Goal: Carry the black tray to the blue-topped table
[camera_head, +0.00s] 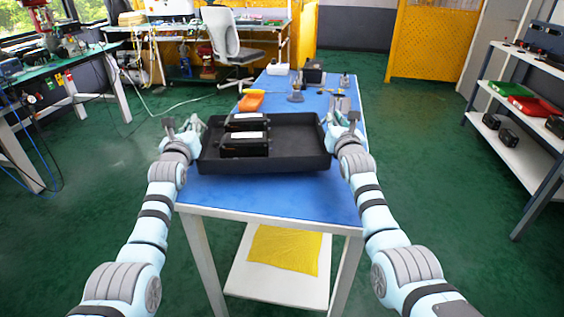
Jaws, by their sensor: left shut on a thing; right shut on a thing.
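The black tray (290,163) is at the near end of the blue-topped table (260,196), level over its surface. I cannot tell whether it rests on the top or hangs just above it. Two dark boxy devices (245,143) with pale labels lie in the tray's left half; its right half is empty. My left gripper (186,126) is at the tray's left wall, shut on it. My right gripper (341,118) is at the right wall, shut on it. The fingertips are small and partly hidden by the wrists.
Farther along the table are an orange object (251,101), a grey stand (296,92) and a dark box (313,75). A yellow cloth (285,248) lies on the lower shelf. A grey chair (228,40) stands behind. Shelving (515,95) stands right; green floor is clear between.

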